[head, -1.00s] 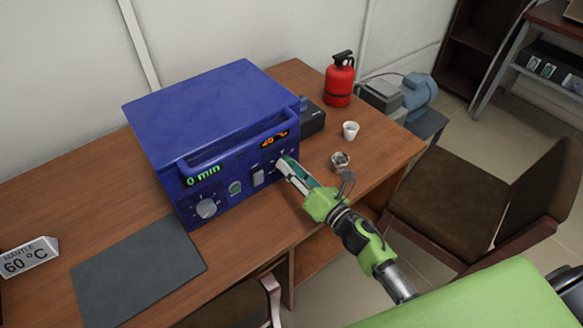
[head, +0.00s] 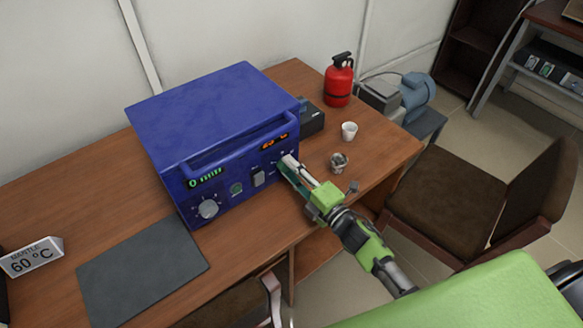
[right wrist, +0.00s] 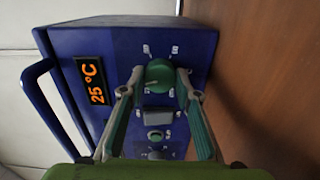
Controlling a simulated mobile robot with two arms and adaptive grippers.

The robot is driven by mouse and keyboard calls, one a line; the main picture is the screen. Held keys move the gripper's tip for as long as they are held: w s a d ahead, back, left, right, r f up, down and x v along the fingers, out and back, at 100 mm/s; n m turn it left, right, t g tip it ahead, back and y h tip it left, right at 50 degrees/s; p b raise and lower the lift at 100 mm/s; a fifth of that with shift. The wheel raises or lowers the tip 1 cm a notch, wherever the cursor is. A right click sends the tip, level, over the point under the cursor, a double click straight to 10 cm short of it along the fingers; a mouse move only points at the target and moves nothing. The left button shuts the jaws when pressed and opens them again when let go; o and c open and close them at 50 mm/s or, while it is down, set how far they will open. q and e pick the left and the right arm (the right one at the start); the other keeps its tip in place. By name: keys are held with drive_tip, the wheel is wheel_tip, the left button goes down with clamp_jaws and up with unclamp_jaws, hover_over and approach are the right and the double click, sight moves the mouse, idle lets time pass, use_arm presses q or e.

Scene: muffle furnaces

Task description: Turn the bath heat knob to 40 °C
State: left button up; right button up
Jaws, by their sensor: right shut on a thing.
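The blue box-shaped unit (head: 215,130) stands on the wooden desk with its front panel facing me. In the right wrist view its orange display (right wrist: 92,81) reads 25 °C. The green heat knob (right wrist: 160,76) has scale marks around it; in the head view my fingers hide it. My right gripper (right wrist: 159,80) is shut on this knob, one finger on each side. In the head view the right gripper (head: 284,164) reaches the right end of the panel. My left gripper is not in view.
A dark mat (head: 140,270) and a 60 °C sign (head: 32,258) lie front left.

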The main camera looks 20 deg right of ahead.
drive_tip(key=shift+f+m+p, duration=0.1)
drive_tip(key=shift+m+p, duration=0.25)
drive_tip(key=shift+m, duration=1.15)
drive_tip(key=o, duration=1.1)
drive_tip(key=shift+s, duration=0.1)
drive_tip(key=v, duration=1.2)
